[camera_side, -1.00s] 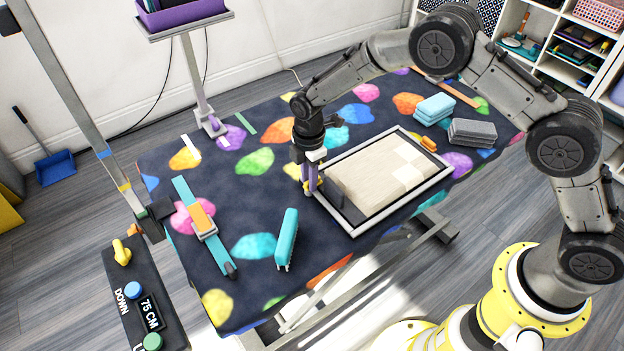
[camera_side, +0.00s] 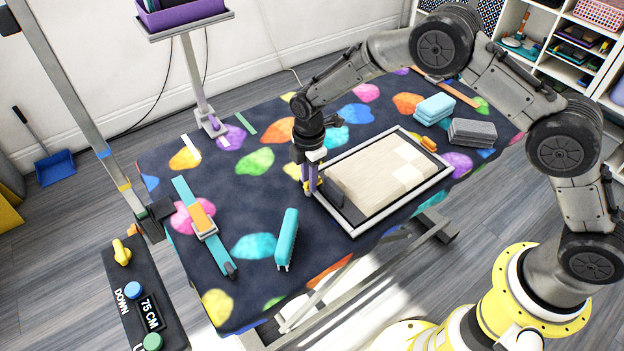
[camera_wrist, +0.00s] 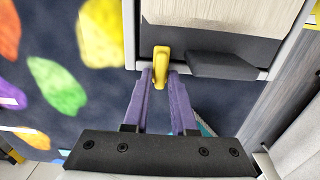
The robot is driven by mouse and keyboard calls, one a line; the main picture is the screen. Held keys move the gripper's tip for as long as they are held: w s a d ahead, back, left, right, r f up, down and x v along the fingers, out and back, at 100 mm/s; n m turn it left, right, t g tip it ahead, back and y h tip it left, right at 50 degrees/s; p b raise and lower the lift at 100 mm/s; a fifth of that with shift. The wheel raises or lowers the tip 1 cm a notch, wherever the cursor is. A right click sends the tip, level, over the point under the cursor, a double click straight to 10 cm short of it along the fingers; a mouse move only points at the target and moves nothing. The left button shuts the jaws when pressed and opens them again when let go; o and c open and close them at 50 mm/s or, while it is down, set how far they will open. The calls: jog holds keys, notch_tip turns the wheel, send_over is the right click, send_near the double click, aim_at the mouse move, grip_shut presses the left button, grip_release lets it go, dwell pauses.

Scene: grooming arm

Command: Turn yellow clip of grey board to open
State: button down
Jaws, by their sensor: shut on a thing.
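The grey board (camera_side: 349,229) is a light grey frame around a cream panel, lying on the patterned table cover. Its near-left edge also shows in the wrist view (camera_wrist: 130,35). The yellow clip (camera_wrist: 161,55) sits on that edge and points across the frame rail, its upper end over the dark strip beside the panel. My gripper (camera_wrist: 161,82) has its two purple fingers on either side of the clip's lower end, shut on it. In the side view my gripper (camera_side: 312,188) points down at the board's left corner, and the clip is mostly hidden behind the fingers.
A dark block (camera_wrist: 222,66) lies on the board right of the clip. An orange-yellow piece (camera_side: 428,144) is at the board's far edge. A teal brush (camera_side: 287,239) and a teal strap (camera_side: 205,225) lie to the left. Folded teal (camera_side: 434,108) and grey (camera_side: 472,132) towels lie beyond.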

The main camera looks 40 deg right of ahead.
dwell(0.4)
jog(key=shift+n, duration=1.4)
jog(key=shift+n, duration=0.9)
jog(key=shift+w+n, duration=0.1)
jog(key=shift+n, duration=0.4)
jog(key=shift+n, duration=1.4)
